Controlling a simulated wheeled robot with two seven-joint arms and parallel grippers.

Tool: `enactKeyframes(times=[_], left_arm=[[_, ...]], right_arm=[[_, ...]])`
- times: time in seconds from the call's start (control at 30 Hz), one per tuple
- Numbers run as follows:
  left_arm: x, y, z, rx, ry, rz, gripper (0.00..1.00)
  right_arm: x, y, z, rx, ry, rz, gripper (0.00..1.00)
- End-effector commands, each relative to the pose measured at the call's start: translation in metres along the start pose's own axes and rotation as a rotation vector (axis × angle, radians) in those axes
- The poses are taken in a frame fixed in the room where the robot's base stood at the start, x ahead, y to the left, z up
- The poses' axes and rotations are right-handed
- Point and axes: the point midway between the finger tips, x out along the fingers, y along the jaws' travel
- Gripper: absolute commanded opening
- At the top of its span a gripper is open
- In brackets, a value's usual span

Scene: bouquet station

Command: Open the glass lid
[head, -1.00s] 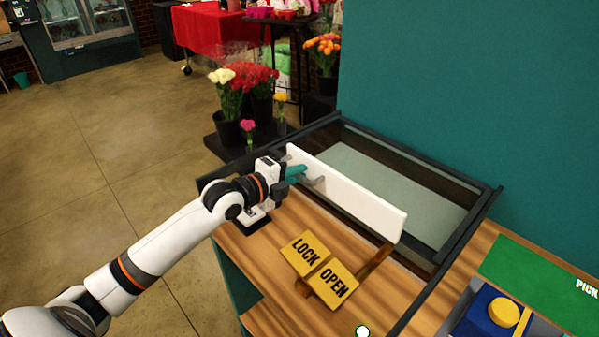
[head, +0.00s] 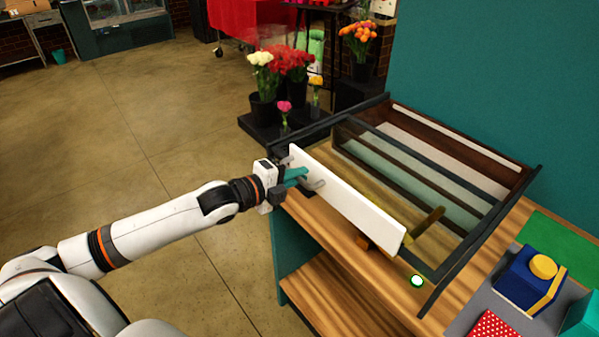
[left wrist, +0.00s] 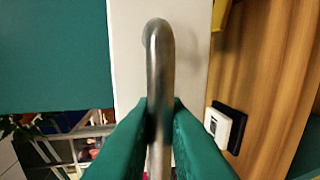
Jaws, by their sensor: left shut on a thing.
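The glass lid (head: 388,160) lies in a dark frame on the wooden counter. A white panel (head: 350,200) stands along its front side and carries a silver bar handle (head: 317,184). My left gripper (head: 298,176) is shut on the handle. In the left wrist view the teal fingers (left wrist: 160,118) press on both sides of the metal bar (left wrist: 160,70), with the white panel behind. A gap with a dark brown interior shows behind the lid at the back of the frame. My right gripper is not in view.
A brown-yellow lever (head: 426,222) stands behind the panel's right end. A small lit green-white button (head: 417,281) is at the front right. Flower buckets (head: 264,108) stand behind left.

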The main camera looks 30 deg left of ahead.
Motion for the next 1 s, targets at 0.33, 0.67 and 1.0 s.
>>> enactKeyframes(times=[0.33,0.67,1.0], left_arm=[[0.0,0.0,0.0,-0.001,0.0,0.0,0.17],[-0.001,0.0,0.0,0.0,0.001,0.0,0.19],[-0.03,-0.003,0.0,0.0,0.0,-0.003,0.19]], right_arm=[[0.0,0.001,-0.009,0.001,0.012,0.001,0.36],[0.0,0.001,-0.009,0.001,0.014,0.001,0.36],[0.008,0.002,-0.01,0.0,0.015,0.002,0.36]])
